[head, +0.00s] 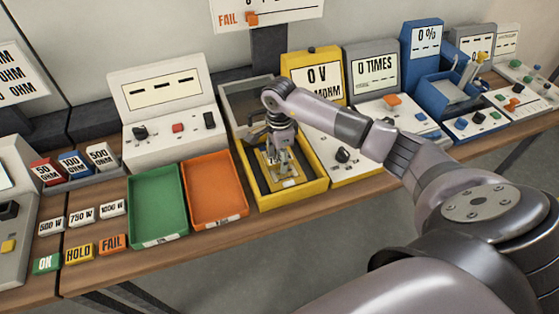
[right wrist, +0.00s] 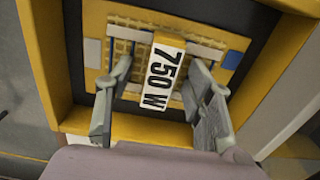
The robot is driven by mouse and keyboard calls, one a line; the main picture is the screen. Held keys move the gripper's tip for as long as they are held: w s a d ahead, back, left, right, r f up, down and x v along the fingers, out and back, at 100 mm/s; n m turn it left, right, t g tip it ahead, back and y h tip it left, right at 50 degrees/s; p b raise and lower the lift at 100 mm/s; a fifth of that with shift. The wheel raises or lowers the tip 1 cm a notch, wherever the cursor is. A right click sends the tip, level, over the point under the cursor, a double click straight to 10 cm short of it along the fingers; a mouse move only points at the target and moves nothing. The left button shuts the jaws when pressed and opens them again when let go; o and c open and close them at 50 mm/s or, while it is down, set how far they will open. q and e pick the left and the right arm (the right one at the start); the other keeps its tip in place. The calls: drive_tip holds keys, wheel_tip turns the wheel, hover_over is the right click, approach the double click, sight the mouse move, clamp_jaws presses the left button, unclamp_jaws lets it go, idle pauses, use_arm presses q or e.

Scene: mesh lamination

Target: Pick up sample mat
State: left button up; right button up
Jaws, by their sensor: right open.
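The sample mat, a yellow mesh sheet with pale and blue edge pieces, lies in the yellow-walled bay (head: 293,199). It shows in the right wrist view (right wrist: 120,22), with a white "750 W" tag (right wrist: 160,82) on it. In the head view the mat (head: 269,178) is partly hidden by my right gripper (head: 280,168). My right gripper is open, pointing down over the mat, with one finger on each side of the tag in the right wrist view (right wrist: 162,75). I cannot tell whether the fingertips touch the mat. My left gripper is out of view.
A green tray (head: 157,238) and an orange tray (head: 216,221) stand left of the bay. Raised yellow walls surround the mat. Instrument panels (head: 165,90) line the back. Small cards, including HOLD (head: 79,251), lie at left on the wooden bench.

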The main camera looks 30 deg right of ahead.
drive_tip(key=shift+c, duration=0.4)
clamp_jaws()
